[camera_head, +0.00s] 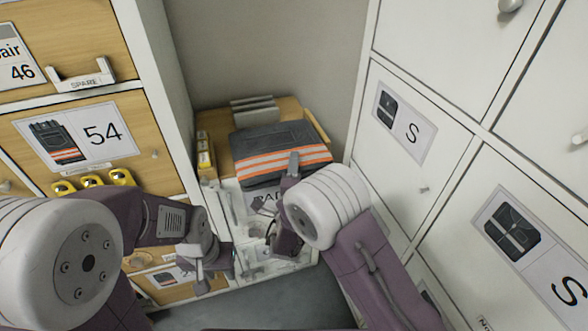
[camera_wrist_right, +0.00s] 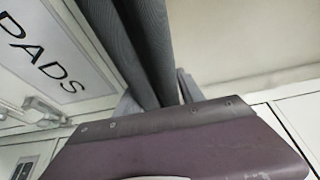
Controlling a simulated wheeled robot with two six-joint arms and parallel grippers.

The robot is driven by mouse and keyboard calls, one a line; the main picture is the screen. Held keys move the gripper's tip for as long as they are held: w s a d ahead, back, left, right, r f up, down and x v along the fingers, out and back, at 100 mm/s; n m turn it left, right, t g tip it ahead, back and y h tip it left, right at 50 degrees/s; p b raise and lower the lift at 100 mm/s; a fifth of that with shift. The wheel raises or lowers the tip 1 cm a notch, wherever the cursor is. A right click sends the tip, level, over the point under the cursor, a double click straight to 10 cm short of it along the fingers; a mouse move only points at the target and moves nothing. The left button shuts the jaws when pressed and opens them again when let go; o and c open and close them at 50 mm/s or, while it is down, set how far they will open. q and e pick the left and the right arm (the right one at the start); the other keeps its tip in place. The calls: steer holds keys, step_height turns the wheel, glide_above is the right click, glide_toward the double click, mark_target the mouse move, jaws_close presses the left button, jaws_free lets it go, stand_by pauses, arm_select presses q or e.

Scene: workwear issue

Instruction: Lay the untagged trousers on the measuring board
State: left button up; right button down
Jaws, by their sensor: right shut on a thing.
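Folded dark grey trousers (camera_head: 268,137) with orange and pale bands lie over a wooden-topped surface (camera_head: 214,122) at the back of the nook. I cannot tell whether this surface is the measuring board. No tag shows on the visible side of the trousers. My right gripper (camera_head: 291,168) is at their front edge, shut on the fabric. In the right wrist view the dark ribbed cloth (camera_wrist_right: 150,45) runs down between the fingers (camera_wrist_right: 155,105). My left gripper (camera_head: 203,280) hangs low and apart from the trousers, with nothing visible in it; its jaw opening is unclear.
Grey slats (camera_head: 254,108) stand behind the trousers. Yellow items (camera_head: 204,150) are at the left edge. A PADS label (camera_wrist_right: 40,55) is below the surface front. Wooden drawers (camera_head: 85,130) on the left and white lockers (camera_head: 410,130) on the right close in the nook.

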steer(key=shift+r, duration=0.15)
steer(key=c, duration=0.7)
jaws_free()
steer(key=shift+f, duration=0.2)
steer(key=shift+r, duration=0.1)
steer(key=shift+s, duration=0.25)
steer(key=s, duration=0.4)
steer(key=s+p, duration=0.1)
steer(key=s, duration=0.2)
steer(key=s+a, duration=0.1)
steer(key=s, duration=0.3)
steer(key=shift+s, duration=0.3)
